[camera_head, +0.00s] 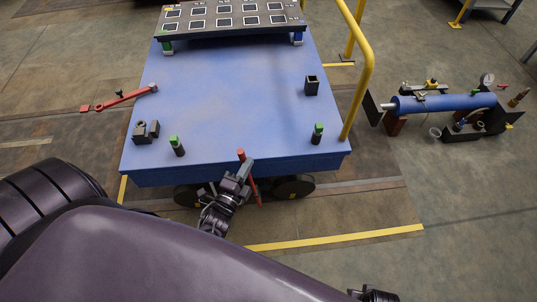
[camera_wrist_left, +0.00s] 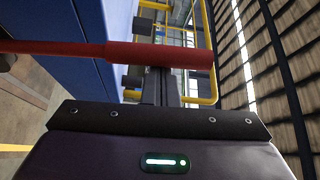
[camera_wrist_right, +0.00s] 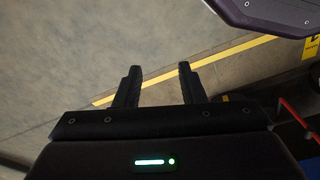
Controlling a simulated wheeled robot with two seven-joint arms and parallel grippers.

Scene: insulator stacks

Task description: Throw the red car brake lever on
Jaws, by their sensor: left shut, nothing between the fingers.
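A red lever (camera_head: 256,192) stands at the front edge of the blue cart (camera_head: 225,100) and leans in the head view. Its thicker red grip (camera_head: 241,155) is at the upper end. My left gripper (camera_head: 243,170) is shut and empty, close beside the lever near the grip. In the left wrist view the red lever (camera_wrist_left: 80,48) crosses just past the shut left fingers (camera_wrist_left: 160,85), with its grip end at the right. I cannot tell whether they touch. My right gripper (camera_wrist_right: 158,72) is open and empty over the floor, away from the cart.
A second red bar (camera_head: 120,99) sticks out at the cart's left edge. A panel (camera_head: 230,18) stands at the back of the cart. Green-topped posts (camera_head: 177,146) (camera_head: 317,134) stand near the front. A yellow rail (camera_head: 361,75) is at the right, with a blue cylinder (camera_head: 443,103) beyond.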

